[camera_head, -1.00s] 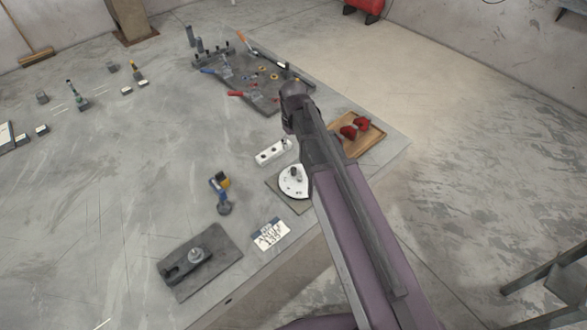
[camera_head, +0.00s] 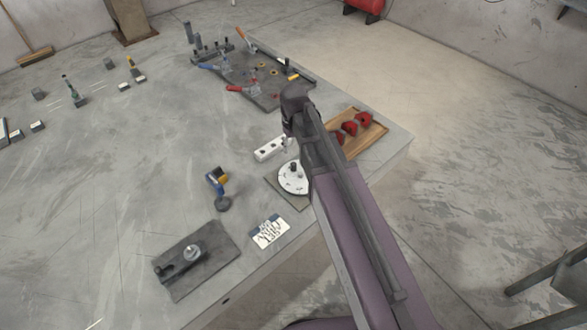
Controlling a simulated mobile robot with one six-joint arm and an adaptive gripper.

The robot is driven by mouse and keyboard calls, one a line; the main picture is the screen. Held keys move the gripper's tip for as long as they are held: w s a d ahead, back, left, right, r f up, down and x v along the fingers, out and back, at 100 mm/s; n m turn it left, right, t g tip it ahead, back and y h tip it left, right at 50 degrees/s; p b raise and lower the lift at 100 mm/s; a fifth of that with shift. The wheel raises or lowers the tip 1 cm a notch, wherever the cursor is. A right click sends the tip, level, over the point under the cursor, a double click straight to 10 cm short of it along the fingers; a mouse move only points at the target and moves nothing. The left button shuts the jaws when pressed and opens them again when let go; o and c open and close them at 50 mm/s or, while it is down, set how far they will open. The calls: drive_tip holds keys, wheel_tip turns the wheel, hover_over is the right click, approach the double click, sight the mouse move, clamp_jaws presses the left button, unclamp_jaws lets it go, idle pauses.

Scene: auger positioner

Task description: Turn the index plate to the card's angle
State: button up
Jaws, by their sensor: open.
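The index plate is a round white disc (camera_head: 292,178) with dark marks and a dark upright knob (camera_head: 293,167), on a grey square base near the table's front edge. My arm hides its right side. The card (camera_head: 270,231) is white with a blue top band and dark writing, too small to read surely. It lies flat to the lower left of the disc. My gripper (camera_head: 288,132) is seen from behind, above and beyond the disc; its fingers are mostly hidden by the arm. It holds nothing that I can see.
A white block with holes (camera_head: 270,148) lies just behind the disc. A wooden tray (camera_head: 362,138) with red pieces is to the right. A grey clamp plate (camera_head: 205,262), a blue-yellow tool (camera_head: 219,188) and a fixture board with clamps (camera_head: 262,82) stand around.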

sight(293, 163)
drive_tip(key=shift+f+b, duration=4.65)
drive_tip(key=shift+f, duration=0.25)
clamp_jaws()
